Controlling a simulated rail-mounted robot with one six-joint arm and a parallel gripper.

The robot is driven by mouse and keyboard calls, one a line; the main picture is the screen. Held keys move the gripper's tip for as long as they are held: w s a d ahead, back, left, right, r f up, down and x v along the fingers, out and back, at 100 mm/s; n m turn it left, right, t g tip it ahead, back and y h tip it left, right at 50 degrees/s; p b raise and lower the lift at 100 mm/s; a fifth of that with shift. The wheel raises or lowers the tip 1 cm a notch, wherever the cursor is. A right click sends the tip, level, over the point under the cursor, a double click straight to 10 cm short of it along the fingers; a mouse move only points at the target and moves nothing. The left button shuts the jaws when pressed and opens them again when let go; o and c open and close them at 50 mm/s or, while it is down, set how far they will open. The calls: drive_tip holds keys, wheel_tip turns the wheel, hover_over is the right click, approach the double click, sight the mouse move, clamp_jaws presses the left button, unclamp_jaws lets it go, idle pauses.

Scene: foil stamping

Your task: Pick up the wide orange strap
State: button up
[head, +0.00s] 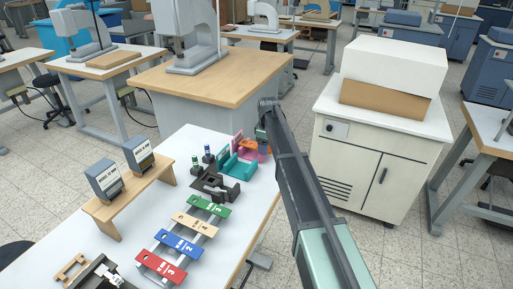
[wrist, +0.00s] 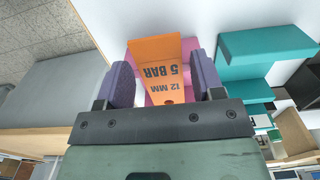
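The wide orange strap (wrist: 160,62) is a bent piece printed "12 MM 5 BAR", upside down in the wrist view. It rests at a pink holder (wrist: 192,46). My gripper (wrist: 164,80) is open, with one purple-grey finger pad on each side of the strap. A gap shows between the left pad and the strap's near part; contact at the right pad is hard to tell. In the head view the strap (head: 264,149) is small and partly hidden at the table's right edge, just below my gripper (head: 261,134).
Teal holders (head: 238,166) stand beside the pink one, close to my gripper's right in the wrist view (wrist: 262,48). A black fixture (head: 214,185) and coloured labelled bars (head: 183,246) lie nearer on the white table. A white cabinet (head: 372,150) stands to the right.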

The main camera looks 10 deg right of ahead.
drive_tip(key=c, duration=0.7)
drive_tip(key=shift+o, duration=0.2)
drive_tip(key=shift+r, duration=0.1)
wheel_tip(320, 180, up, 20)
drive_tip(key=p, duration=2)
drive_tip(key=shift+r+p, duration=1.5)
drive_tip(key=shift+p, duration=0.1)
wheel_tip(320, 180, up, 3)
drive_tip(key=p, duration=0.3)
